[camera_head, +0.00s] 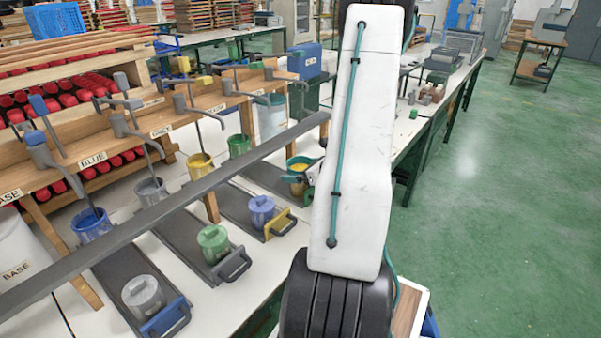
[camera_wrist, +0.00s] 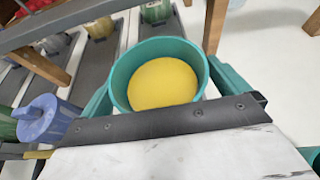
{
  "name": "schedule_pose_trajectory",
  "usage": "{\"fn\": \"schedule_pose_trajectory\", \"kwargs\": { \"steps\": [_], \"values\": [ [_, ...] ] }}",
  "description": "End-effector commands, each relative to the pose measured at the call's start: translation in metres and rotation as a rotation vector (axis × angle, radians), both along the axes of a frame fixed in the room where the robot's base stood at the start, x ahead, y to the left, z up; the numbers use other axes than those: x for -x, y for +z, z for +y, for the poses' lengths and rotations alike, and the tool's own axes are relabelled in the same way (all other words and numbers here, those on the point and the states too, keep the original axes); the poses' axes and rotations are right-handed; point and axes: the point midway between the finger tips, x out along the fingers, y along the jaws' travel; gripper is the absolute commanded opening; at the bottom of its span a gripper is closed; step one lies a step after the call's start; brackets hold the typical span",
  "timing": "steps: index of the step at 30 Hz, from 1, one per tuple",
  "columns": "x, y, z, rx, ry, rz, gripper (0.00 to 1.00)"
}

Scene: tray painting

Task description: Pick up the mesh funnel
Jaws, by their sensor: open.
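A round teal vessel with a flat yellow inside (camera_wrist: 163,84) sits in the middle of the wrist view; I take it for the mesh funnel, though no mesh weave can be made out. It also shows in the head view (camera_head: 300,164), beside my arm at the end of the wooden rack. My gripper (camera_wrist: 165,96) is open, with one teal finger on each side of the vessel, close to its wall. Contact cannot be told. The vessel's near lower part is hidden behind the dark gripper body.
A long grey bar (camera_head: 180,205) runs diagonally past the rack. Dark trays below hold a blue-violet lidded can (camera_head: 262,211), a green one (camera_head: 213,243) and a grey one (camera_head: 143,296). Several paint buckets stand under the rack.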

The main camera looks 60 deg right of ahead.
Motion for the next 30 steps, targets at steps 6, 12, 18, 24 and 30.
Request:
{"fn": "schedule_pose_trajectory", "kwargs": {
  "steps": [6, 12, 18, 24, 30],
  "values": [
    [0.0, 0.0, 0.0, 0.0, 0.0, 0.0, 0.54],
    [0.0, 0.0, 0.0, 0.001, 0.0, 0.0, 0.5],
    [0.0, 0.006, 0.0, 0.002, 0.001, -0.001, 0.5],
    [0.0, 0.026, -0.001, 0.005, 0.001, -0.001, 0.5],
    [0.027, 0.038, 0.007, 0.0, -0.004, 0.0, 0.5]
  ]
}}
